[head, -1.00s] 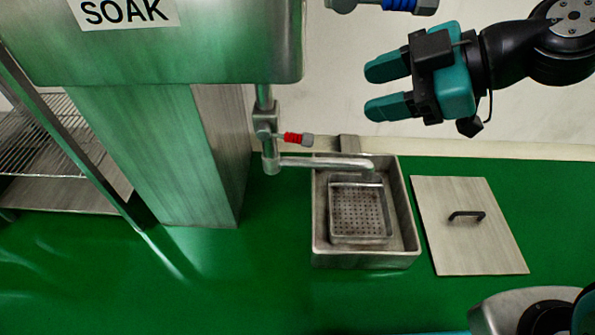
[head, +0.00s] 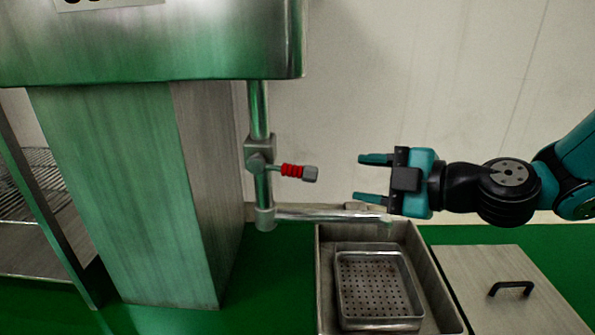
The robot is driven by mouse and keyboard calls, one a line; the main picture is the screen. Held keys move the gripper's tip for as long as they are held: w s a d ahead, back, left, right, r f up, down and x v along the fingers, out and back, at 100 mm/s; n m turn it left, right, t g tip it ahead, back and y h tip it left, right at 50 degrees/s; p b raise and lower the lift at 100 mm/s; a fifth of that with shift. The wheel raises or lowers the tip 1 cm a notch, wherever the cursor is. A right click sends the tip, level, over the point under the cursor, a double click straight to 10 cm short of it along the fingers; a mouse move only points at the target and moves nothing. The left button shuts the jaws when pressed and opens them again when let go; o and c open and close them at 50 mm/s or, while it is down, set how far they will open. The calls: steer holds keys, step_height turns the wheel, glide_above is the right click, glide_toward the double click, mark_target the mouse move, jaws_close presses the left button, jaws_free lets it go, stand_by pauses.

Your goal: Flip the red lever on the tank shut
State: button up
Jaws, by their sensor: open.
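The red lever (head: 292,171) is a short handle with a red grip and a grey end. It sticks out to the right, roughly level, from a valve (head: 258,155) on the vertical pipe under the steel tank (head: 150,45). My gripper (head: 374,178) is open and empty, its teal fingers pointing left. In the picture it is to the right of the lever at about the same height, with a clear gap between them. The spout (head: 325,216) runs right from the pipe's foot, below the lever. Whether water flows cannot be made out.
A steel basin (head: 322,285) with a perforated tray (head: 375,283) inside sits under the spout's end. A flat lid (head: 540,300) with a dark handle lies to its right. A steel column (head: 130,190) stands left of the pipe. The wall (head: 440,80) behind is bare.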

mark_target(310, 173)
steer(key=p+x, duration=0.4)
steer(key=x, duration=0.2)
steer(key=p+x, duration=0.4)
steer(key=x, duration=0.3)
steer(key=shift+r, duration=0.25)
steer(key=shift+w+a+f, duration=0.3)
steer(key=shift+a, duration=0.05)
